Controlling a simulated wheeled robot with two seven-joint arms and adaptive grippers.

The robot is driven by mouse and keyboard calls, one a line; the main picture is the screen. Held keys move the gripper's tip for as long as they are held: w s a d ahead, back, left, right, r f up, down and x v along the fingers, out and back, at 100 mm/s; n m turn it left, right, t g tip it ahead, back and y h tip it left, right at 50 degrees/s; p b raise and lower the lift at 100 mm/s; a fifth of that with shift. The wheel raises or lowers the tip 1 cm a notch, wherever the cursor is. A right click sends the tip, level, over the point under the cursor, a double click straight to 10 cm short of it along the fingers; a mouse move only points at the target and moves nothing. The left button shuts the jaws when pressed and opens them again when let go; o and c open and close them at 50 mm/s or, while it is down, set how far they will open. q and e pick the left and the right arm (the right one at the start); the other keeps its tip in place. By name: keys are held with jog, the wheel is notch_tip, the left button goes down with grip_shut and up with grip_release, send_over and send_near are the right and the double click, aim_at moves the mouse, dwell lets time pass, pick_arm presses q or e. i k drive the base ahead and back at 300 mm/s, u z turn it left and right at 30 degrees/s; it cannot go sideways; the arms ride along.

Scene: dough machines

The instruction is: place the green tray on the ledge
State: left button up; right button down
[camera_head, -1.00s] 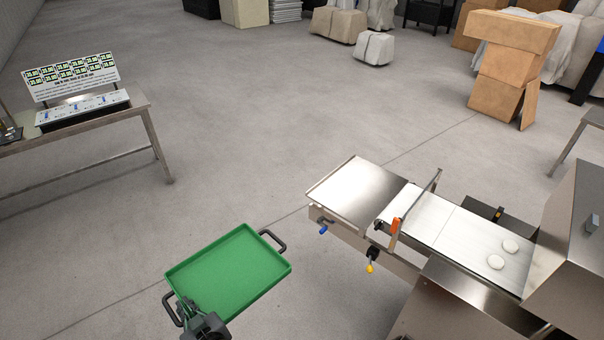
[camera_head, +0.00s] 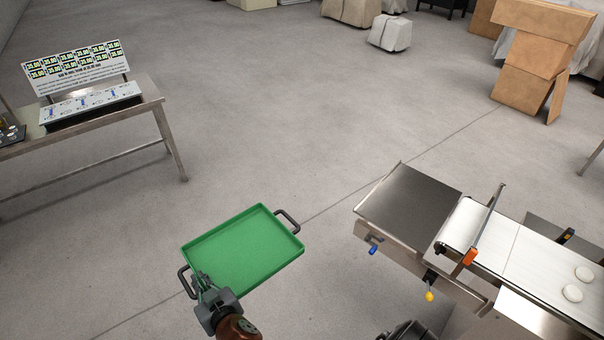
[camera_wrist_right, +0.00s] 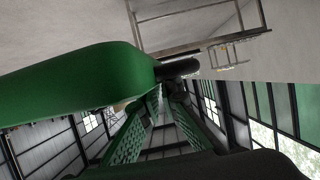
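The green tray (camera_head: 243,250) is an empty shallow rectangle with a dark handle at each end. It is held over the floor in the lower middle of the head view. My right gripper (camera_head: 207,290) is shut on its near-left handle. In the right wrist view, the tray (camera_wrist_right: 70,75) fills the upper left, and its dark handle (camera_wrist_right: 178,68) lies at the fingertips. A flat steel ledge (camera_head: 408,205) sticks out at the end of the dough machine, right of the tray and apart from it. My left gripper is not identifiable in view.
The machine's white belt (camera_head: 525,250) carries two dough pieces (camera_head: 578,283). Blue and yellow knobs (camera_head: 429,296) stick out under the ledge's near side. A steel table (camera_head: 150,95) with a price sign stands at left. Boxes (camera_head: 530,60) stand at the back right. The middle floor is clear.

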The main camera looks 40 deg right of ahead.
aim_at(417, 202)
jog(key=z, duration=1.5)
jog(key=i, duration=0.95)
